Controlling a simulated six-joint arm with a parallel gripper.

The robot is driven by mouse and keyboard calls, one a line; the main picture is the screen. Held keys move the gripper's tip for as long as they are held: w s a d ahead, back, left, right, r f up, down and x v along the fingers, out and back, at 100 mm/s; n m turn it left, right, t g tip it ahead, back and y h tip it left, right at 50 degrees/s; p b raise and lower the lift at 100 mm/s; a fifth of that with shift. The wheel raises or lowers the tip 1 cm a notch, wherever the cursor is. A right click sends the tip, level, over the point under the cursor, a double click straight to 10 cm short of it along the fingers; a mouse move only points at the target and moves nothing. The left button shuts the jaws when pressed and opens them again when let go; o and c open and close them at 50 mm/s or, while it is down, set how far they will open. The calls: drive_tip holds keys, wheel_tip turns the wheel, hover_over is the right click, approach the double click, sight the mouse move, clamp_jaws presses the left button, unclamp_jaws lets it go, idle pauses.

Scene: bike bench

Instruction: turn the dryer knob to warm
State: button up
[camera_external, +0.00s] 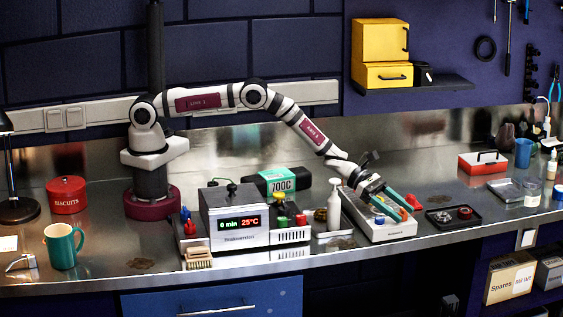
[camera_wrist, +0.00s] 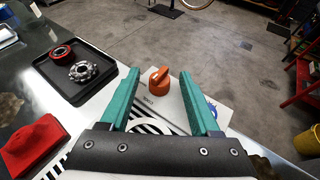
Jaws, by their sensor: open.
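An orange knob (camera_wrist: 160,80) stands on the top of a white box (camera_wrist: 160,112) in the wrist view. A small dark label on the box near the knob looks like "COOL". My gripper (camera_wrist: 158,76) is open, with one teal finger at each side of the knob in the picture; I cannot tell whether either touches it. A blue round part (camera_external: 380,219) of the box shows beside the fingers.
A black tray (camera_external: 434,224) with a red ring and a metal part is right of the box. A red object (camera_external: 413,202) lies behind the box. The bench's front edge is close.

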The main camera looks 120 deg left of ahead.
clamp_jaws()
drive_tip(key=shift+w+a+r+m+g+h, duration=0.1)
drive_tip(key=shift+m+g+h, duration=0.05)
drive_tip(key=shift+m+h, duration=0.45)
drive_tip(key=shift+w+a+m+g+h, duration=0.1)
drive_tip(key=shift+m+g+h, duration=0.05)
drive_tip(key=shift+m+h, duration=0.45)
drive_tip(key=shift+s+m+h, duration=0.15)
drive_tip(key=shift+m+h, duration=0.25)
drive_tip(key=shift+h, duration=0.2)
unclamp_jaws()
drive_tip(key=v, duration=1.5)
drive_tip(key=shift+s+r, duration=0.3)
drive_tip(key=shift+r, duration=0.05)
